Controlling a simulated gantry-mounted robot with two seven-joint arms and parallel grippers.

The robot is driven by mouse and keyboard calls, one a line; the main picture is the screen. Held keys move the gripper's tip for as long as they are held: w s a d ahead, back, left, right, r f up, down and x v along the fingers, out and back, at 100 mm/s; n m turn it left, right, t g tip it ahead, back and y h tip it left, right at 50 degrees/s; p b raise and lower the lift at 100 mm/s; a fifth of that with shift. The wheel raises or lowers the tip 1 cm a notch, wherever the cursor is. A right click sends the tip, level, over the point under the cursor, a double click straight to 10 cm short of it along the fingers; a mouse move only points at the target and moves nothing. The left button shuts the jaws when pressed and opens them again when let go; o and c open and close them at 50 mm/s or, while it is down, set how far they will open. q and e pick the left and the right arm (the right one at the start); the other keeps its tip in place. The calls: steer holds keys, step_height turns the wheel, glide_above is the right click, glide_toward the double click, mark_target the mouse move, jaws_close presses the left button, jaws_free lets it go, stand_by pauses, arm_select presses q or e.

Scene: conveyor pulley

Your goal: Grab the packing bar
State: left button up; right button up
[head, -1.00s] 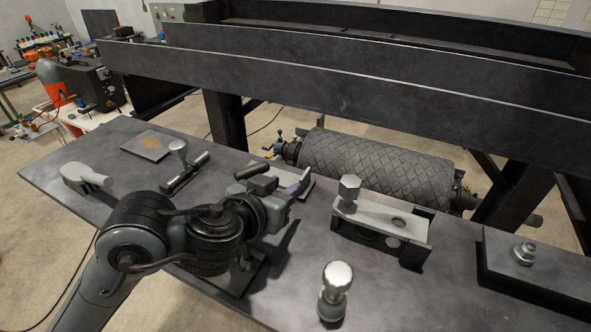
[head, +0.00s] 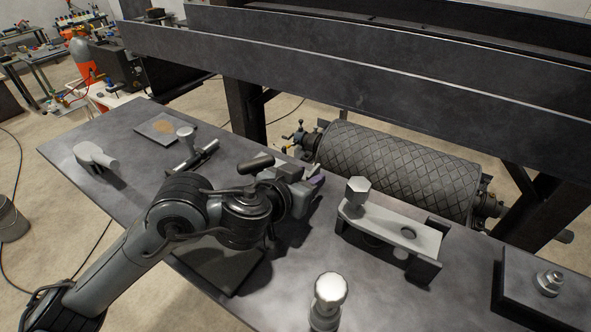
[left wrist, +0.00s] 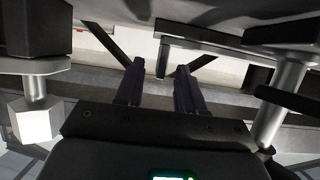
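I cannot tell for sure which thing is the packing bar. A short dark bar with a silver knob-headed post (head: 190,150) lies on the table's left half, left of my left gripper. My left gripper (head: 316,181) is over the middle of the table, pointing right, with its purple fingertips partly hidden by its own body. In the left wrist view its two dark fingers (left wrist: 159,88) are apart, with nothing seen held between them. My right gripper is not in view.
A grey bracket with a hex bolt (head: 400,232) stands right of the gripper. A silver knob (head: 328,298) stands at the front. A grey clamp-like piece (head: 95,157) and a square plate (head: 162,128) lie left. A ridged roller (head: 400,168) and heavy dark beams (head: 350,75) are behind the table.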

arm_select(q)
steer(key=shift+c, duration=0.3)
steer(key=shift+a, duration=0.1)
jaws_close()
stand_by(0.8)
steer(key=shift+r, duration=0.1)
